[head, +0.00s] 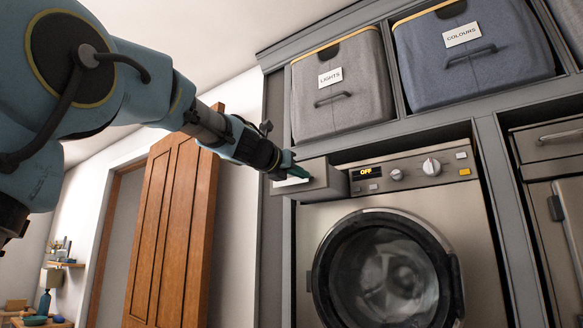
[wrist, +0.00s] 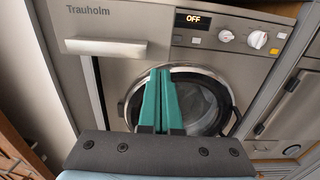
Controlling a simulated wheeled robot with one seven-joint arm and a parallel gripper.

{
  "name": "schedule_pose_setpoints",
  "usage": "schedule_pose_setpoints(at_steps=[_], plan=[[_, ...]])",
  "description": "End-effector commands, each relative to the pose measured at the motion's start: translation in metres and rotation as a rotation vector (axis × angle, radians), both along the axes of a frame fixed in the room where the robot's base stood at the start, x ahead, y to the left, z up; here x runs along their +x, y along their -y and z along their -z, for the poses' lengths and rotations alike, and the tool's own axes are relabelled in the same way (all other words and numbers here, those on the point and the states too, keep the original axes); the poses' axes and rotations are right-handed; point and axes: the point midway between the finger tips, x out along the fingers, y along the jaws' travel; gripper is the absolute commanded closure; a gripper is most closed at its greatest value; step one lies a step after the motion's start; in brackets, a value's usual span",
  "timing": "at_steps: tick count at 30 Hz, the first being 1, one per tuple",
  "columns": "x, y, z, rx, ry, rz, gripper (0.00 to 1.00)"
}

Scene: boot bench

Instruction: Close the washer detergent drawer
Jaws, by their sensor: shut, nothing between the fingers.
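The washer's detergent drawer (head: 322,184) is a grey box that sticks out of the upper left of the washer front (head: 310,235), so it stands open. The wrist view shows its front (wrist: 125,23) at upper left, with the name Trauholm and a pale handle strip (wrist: 107,47). My gripper (head: 292,172) is shut and empty, with its green fingertips at the drawer's front in the head view. In the wrist view the fingers (wrist: 160,72) lie right of and below the drawer front. I cannot tell whether they touch it.
The washer's round door (head: 385,270) is below the drawer. Its panel has a display (head: 366,173) reading OFF and knobs. Grey (head: 340,90) and blue (head: 470,60) fabric bins sit on the shelf above. A wooden door (head: 172,230) stands at left.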

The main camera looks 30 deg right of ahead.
Motion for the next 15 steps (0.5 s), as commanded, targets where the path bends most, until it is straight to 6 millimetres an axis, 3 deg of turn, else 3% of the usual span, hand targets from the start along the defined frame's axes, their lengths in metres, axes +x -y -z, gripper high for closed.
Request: schedule_pose_setpoints(at_steps=[6, 15], plan=[[0.021, 0.04, -0.002, 0.002, -0.001, 0.002, 1.0], [0.037, 0.067, 0.0, 0.002, 0.001, 0.0, 1.0]])
